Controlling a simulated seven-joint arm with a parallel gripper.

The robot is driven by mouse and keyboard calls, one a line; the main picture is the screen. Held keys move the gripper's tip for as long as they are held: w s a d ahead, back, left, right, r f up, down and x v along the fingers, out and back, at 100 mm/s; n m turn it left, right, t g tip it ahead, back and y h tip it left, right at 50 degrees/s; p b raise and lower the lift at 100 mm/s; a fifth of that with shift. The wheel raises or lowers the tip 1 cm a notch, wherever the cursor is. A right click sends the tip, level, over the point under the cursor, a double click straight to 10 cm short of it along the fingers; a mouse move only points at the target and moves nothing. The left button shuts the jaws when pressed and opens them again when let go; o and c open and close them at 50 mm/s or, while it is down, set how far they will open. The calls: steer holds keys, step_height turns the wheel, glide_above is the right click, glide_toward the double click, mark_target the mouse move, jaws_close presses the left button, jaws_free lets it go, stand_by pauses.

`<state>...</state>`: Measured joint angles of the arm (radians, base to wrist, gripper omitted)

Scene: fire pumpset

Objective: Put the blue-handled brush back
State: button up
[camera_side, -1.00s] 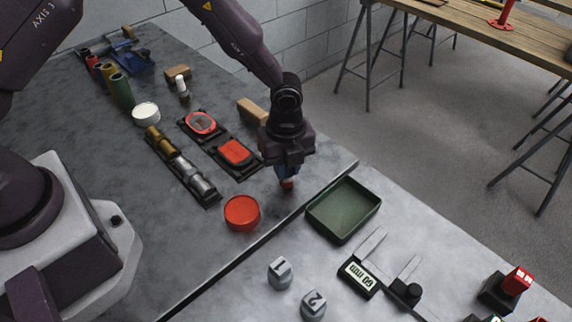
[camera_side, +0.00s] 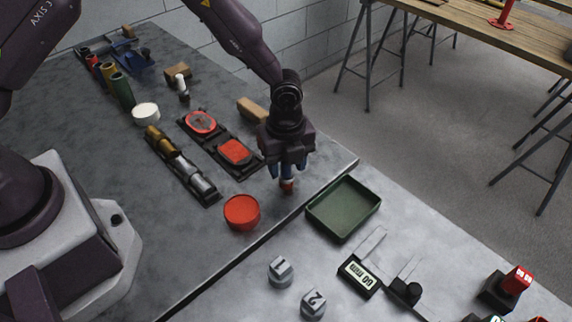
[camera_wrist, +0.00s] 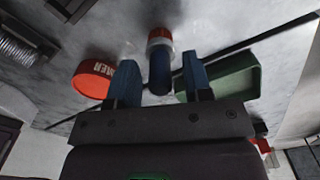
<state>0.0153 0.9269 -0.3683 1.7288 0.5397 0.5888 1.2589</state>
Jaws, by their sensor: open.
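The blue-handled brush (camera_wrist: 160,72) is between my two blue fingers in the wrist view, with gaps on both sides. It has a pale band and a red end, and the red end points away from me. In the side view its red lower end (camera_side: 288,187) shows just below my gripper (camera_side: 288,174), at the grey bench top near its front edge. The brush looks about upright. My gripper (camera_wrist: 161,84) is open around the handle. The fingers hide most of the handle in the side view, and I cannot tell whether the red end touches the bench.
A red round tub (camera_side: 241,213) stands left of the brush. A green tray (camera_side: 343,210) lies to the right, past the bench edge. A black holder with a red pad (camera_side: 235,153) and a wooden block (camera_side: 251,110) lie behind. Bare bench surrounds the brush.

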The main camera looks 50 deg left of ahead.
step_height(320, 180, up, 11)
steer(key=shift+r, duration=0.15)
steer(key=s+a+r+n+t+y, duration=0.1)
steer(key=s+a+r+n, duration=0.15)
steer(key=r, duration=0.25)
steer(key=s+a+r+n, duration=0.1)
steer(key=a+r+n, duration=0.2)
steer(key=r, duration=0.1)
steer(key=s+a+r+n+t, duration=0.2)
steer(key=s+r+n, duration=0.3)
steer(key=s+n, duration=0.3)
steer(key=s+a+r+n+t+h, duration=0.1)
steer(key=s+a+r+n+t, duration=0.1)
steer(key=s+a+r+n, duration=0.3)
steer(key=s+n, duration=0.4)
steer(key=shift+s+r+t, duration=0.2)
steer(key=shift+r+t, duration=0.05)
steer(key=shift+t, duration=0.05)
